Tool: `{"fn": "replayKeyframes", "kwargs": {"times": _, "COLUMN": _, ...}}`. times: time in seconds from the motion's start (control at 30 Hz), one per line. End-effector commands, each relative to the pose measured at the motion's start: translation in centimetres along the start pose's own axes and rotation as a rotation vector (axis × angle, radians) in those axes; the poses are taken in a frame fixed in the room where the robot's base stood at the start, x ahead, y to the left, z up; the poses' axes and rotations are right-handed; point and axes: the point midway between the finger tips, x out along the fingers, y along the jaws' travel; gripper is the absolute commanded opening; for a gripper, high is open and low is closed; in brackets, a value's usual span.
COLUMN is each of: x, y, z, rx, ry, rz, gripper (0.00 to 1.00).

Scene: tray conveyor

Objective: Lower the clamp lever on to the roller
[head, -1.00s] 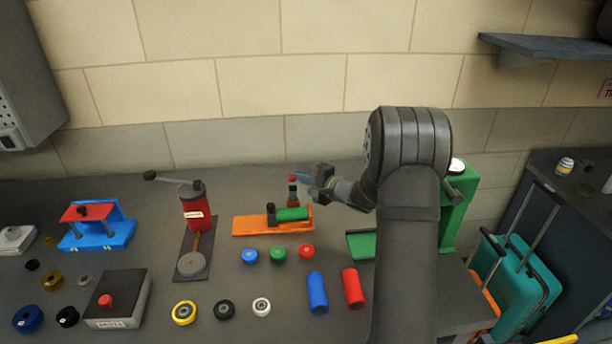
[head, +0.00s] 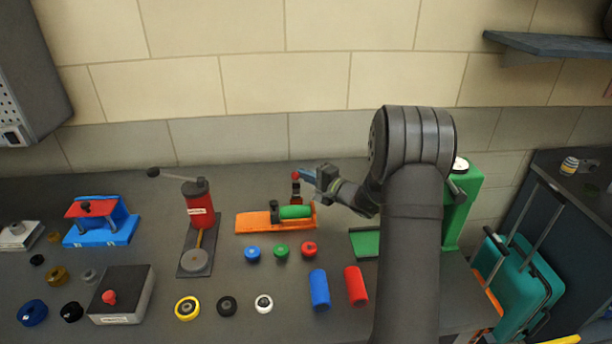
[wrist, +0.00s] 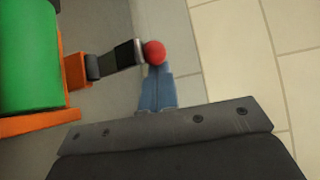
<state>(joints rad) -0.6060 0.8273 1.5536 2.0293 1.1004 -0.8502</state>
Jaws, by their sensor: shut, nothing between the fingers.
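The clamp lever is a dark bar (wrist: 122,57) with a red ball knob (wrist: 154,52) at its tip. In the head view the lever stands upright behind the green roller, knob (head: 295,174) on top. The green roller (head: 296,212) lies on the orange fixture base (head: 253,222); it also shows at the left in the wrist view (wrist: 28,55). My gripper (head: 303,173) is shut and empty, its blue fingertips (wrist: 158,70) right at the knob, on its right side in the head view. I cannot tell whether they touch it.
Blue, green and red knobs (head: 281,251) sit in front of the fixture, with blue (head: 319,289) and red (head: 356,286) cylinders nearer. A red press (head: 199,203) stands to the left. A green machine (head: 464,205) stands behind my arm at right. The wall is behind.

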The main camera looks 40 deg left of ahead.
Motion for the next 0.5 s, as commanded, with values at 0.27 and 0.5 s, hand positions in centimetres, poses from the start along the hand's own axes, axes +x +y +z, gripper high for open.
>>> {"fn": "replayKeyframes", "kwargs": {"times": 0.27, "x": -0.5, "y": 0.1, "z": 0.5, "rx": -0.058, "ry": -0.001, "rz": -0.063, "gripper": 0.0}}
{"fn": "replayKeyframes", "kwargs": {"times": 0.5, "x": -1.4, "y": 0.1, "z": 1.3, "rx": -0.106, "ry": -0.001, "rz": -0.114, "gripper": 0.0}}
